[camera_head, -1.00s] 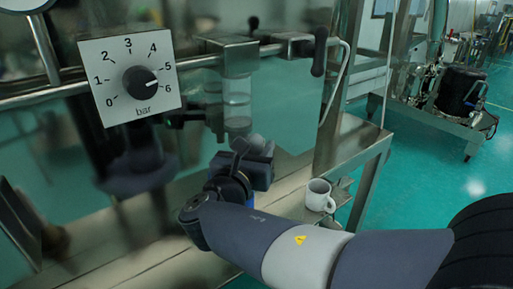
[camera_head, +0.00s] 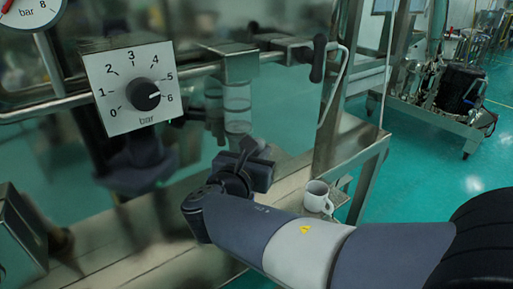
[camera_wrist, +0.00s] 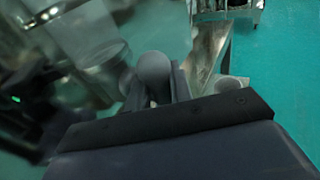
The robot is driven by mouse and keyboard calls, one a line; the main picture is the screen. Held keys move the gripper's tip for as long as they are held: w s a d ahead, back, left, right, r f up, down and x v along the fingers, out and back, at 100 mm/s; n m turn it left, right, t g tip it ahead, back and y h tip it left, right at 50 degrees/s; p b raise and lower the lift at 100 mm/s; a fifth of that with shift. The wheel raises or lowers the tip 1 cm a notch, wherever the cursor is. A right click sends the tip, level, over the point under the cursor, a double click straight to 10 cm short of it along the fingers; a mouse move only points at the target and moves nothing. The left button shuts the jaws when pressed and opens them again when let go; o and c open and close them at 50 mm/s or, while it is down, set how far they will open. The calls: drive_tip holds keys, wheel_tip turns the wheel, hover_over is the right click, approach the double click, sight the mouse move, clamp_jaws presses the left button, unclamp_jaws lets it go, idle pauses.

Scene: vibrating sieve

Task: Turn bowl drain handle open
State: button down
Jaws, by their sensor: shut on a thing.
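My gripper (camera_head: 250,155) is just below the clear cylindrical bowl (camera_head: 237,105) that hangs from a metal block on the pipe. It is shut on a grey, round-ended handle, which I take to be the bowl drain handle. The handle's rounded end (camera_wrist: 153,70) shows between the fingers in the wrist view. In the head view the fingers mostly hide it, so I cannot tell its exact angle. The translucent bowl (camera_wrist: 85,30) is blurred at the upper left of the wrist view.
A dial (camera_head: 133,85) marked 0 to 6 bar and a round gauge (camera_head: 30,10) are at the left. A white mug (camera_head: 318,197) stands on the metal ledge right of my gripper. A dark lever (camera_head: 319,58) hangs at the upper right.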

drive_tip(key=c, duration=1.3)
unclamp_jaws()
drive_tip(key=shift+s, duration=0.15)
drive_tip(key=b+v, duration=0.1)
drive_tip(key=v, duration=0.9)
drive_tip(key=shift+s+b, duration=0.25)
drive_tip(key=shift+b, duration=0.05)
drive_tip(key=shift+a+r, duration=0.1)
drive_tip(key=shift+a, duration=0.05)
drive_tip(key=p+x, duration=0.1)
drive_tip(key=x, duration=1)
drive_tip(key=shift+p, duration=0.3)
drive_tip(key=shift+b, duration=0.3)
drive_tip(key=shift+s, duration=0.1)
